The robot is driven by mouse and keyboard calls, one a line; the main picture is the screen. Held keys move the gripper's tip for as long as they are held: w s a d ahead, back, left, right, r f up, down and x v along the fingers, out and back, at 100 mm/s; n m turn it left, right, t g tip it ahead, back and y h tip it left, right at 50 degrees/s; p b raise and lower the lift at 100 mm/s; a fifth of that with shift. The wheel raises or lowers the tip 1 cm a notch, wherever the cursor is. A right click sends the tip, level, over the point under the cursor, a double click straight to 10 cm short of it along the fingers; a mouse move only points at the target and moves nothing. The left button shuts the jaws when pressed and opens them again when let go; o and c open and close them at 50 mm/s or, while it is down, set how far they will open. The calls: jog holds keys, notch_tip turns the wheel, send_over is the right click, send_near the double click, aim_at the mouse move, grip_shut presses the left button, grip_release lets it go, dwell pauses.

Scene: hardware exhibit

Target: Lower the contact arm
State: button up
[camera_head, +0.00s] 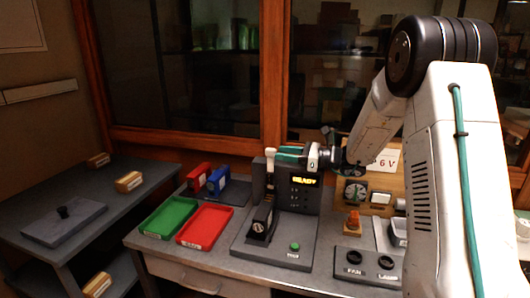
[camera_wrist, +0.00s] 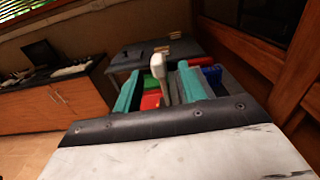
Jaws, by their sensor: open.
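The contact arm (camera_head: 270,162) is a lever with a pale, rounded tip. It stands upright at the left side of a dark grey tester (camera_head: 300,192) whose display reads "READY". A black block (camera_head: 261,220) with a light label sits in the tester below the arm. My gripper (camera_head: 279,155) is open at the height of the arm's tip and reaches in from the right. In the wrist view, the contact arm (camera_wrist: 157,69) rises between the two teal fingers of my gripper (camera_wrist: 159,72), with gaps on both sides. The arm's lower part is hidden there.
A green tray (camera_head: 168,217) and a red tray (camera_head: 205,226) lie left of the tester. A red block (camera_head: 199,177) and a blue block (camera_head: 219,180) stand behind them. A green button (camera_head: 295,246) is on the tester's base. A gauge panel (camera_head: 376,187) stands to the right.

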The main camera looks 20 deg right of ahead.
jog(key=x, duration=0.7)
jog(key=shift+s+d, duration=0.1)
grip_shut()
